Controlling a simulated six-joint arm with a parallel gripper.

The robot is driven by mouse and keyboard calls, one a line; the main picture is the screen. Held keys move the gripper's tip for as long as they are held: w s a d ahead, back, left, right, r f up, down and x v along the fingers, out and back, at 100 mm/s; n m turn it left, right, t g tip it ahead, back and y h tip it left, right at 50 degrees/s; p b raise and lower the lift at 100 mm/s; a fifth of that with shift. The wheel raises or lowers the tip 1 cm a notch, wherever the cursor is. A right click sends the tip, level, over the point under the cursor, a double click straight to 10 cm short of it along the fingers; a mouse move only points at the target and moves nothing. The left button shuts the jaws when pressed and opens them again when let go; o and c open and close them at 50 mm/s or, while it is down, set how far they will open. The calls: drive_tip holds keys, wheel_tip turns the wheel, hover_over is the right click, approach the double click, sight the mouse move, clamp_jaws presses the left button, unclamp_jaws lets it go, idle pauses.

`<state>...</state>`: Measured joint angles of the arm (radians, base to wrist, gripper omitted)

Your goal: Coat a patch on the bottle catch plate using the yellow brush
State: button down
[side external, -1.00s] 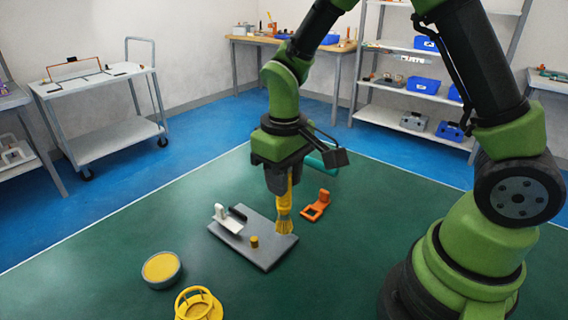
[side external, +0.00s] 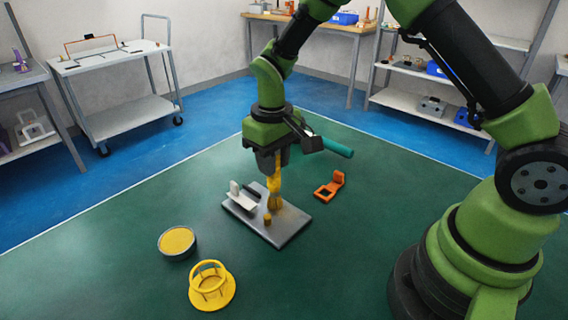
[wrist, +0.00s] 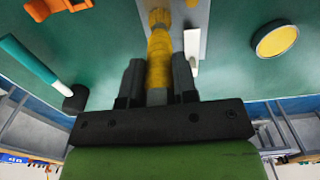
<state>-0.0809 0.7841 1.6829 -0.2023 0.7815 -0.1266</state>
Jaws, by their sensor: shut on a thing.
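My gripper (side external: 273,164) is shut on the yellow brush (side external: 274,190), which points down with its bristles at or just above the bottle catch plate (side external: 283,236). I cannot tell whether they touch. The plate is a flat grey slab with a white bracket and a dark bar at its left end and a short yellow peg (side external: 267,219) near its front edge. The bristles are just behind the peg. A yellowish patch (side external: 291,212) shows on the plate right of the bristles. In the wrist view the brush (wrist: 159,55) runs between the fingers (wrist: 157,75); its bristle end is over the plate.
A round grey tin with yellow contents (side external: 177,240) and a yellow ring stand (side external: 211,288) are front left of the plate. An orange bracket (side external: 329,187) lies to its right. A teal-handled tool (side external: 336,147) lies behind. The green surface between them is clear.

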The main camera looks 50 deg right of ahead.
drive_tip(key=shift+s, duration=3.15)
wheel_tip(320, 180, up, 8)
drive_tip(key=c, duration=1.7)
unclamp_jaws()
clamp_jaws()
drive_tip(key=shift+w+f, duration=0.1)
